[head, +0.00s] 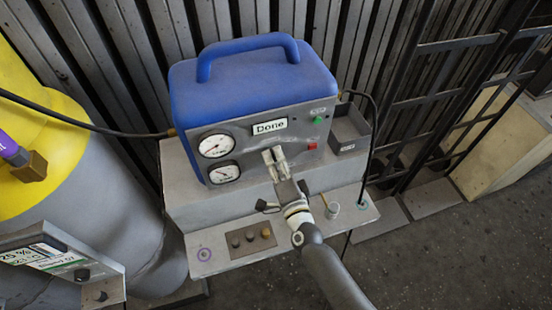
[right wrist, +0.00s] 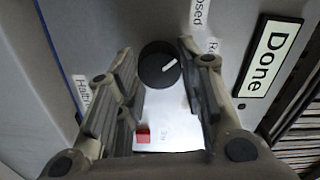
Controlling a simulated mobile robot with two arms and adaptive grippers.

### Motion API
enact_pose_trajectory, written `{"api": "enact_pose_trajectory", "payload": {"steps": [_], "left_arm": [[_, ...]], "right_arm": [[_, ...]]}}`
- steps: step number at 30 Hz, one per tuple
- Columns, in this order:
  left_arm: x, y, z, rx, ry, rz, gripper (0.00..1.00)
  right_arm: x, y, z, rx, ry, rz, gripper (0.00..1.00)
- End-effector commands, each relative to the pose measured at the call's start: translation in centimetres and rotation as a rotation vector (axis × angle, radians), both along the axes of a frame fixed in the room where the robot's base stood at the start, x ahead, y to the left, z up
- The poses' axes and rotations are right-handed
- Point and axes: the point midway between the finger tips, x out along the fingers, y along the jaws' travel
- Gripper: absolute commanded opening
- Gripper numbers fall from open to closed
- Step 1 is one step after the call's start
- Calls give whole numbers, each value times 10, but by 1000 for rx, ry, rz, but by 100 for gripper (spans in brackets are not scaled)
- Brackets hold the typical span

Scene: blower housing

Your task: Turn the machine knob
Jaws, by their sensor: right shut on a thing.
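The machine is a blue and grey unit (head: 250,90) with a handle on top, two round gauges and a "Done" sign (head: 269,127) on its front panel. My right gripper (head: 273,160) reaches up to this panel, below the sign. The right wrist view shows the black round knob (right wrist: 160,66) with a white pointer line, between the two fingertips of my right gripper (right wrist: 158,58). The gripper is shut on the knob. The white line points obliquely, up and right in that view. In the head view the gripper hides the knob.
A green button (head: 318,120) and a red one (head: 312,146) sit right of the gripper. A small grey bin (head: 350,130) stands beside the machine. Several small knobs (head: 250,238) sit on a plate on the lower shelf. A yellow-topped cylinder (head: 50,130) is at left.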

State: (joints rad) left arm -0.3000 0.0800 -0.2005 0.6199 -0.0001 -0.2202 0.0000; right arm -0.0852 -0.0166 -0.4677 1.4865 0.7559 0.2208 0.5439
Motion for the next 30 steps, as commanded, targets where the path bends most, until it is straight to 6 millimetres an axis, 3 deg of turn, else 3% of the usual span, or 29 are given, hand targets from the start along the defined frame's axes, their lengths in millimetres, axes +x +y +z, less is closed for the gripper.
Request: {"api": "enact_pose_trajectory", "payload": {"steps": [12, 30], "left_arm": [[0, 0, 9, 0, 0, 0, 0], [0, 0, 11, 0, 0, 1, 0]], "right_arm": [[-1, 0, -2, -240, -71, 1, 11], [-1, 0, -3, -298, -90, 1, 11]]}}
